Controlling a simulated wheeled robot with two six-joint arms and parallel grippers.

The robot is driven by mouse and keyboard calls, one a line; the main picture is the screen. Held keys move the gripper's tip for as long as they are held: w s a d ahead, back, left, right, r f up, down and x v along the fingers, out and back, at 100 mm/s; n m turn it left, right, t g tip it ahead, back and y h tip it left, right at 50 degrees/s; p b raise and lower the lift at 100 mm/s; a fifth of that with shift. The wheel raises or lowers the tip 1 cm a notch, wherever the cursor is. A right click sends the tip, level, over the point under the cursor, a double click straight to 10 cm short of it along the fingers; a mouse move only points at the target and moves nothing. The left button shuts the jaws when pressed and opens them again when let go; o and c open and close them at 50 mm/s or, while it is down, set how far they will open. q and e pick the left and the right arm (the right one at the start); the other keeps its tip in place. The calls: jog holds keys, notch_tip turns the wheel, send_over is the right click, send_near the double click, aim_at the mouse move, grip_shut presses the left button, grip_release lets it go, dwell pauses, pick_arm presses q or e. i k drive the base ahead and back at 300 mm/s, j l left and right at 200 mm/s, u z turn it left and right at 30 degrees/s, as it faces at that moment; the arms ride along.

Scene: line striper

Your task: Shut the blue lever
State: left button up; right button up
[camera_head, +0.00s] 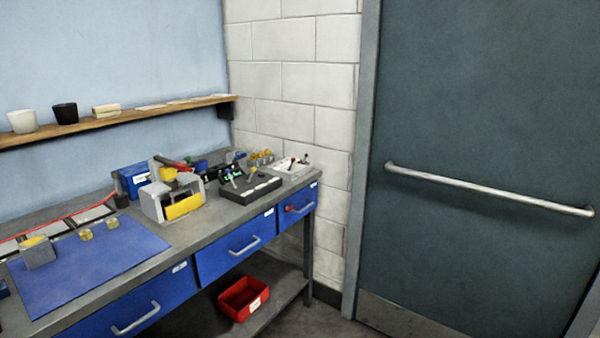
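I cannot make out a blue lever for certain at this size. A small blue part (201,164) shows behind the grey and yellow device (178,202) on the workbench (150,240), but its shape is too small to tell. Neither of my grippers is in view.
A blue mat (110,262) with small brass pieces covers the bench's left part. Blue drawers (236,249) with grey handles are under the top. A red bin (243,298) sits on the lower shelf. A dark door (480,130) with a push bar is at right.

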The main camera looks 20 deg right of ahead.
aim_at(227, 171)
jog(key=z, duration=0.2)
jog(key=i+l+z, duration=0.1)
jog(key=i, duration=0.3)
jog(key=i+l, duration=0.2)
jog(key=i, duration=0.2)
jog(key=l+z, duration=0.05)
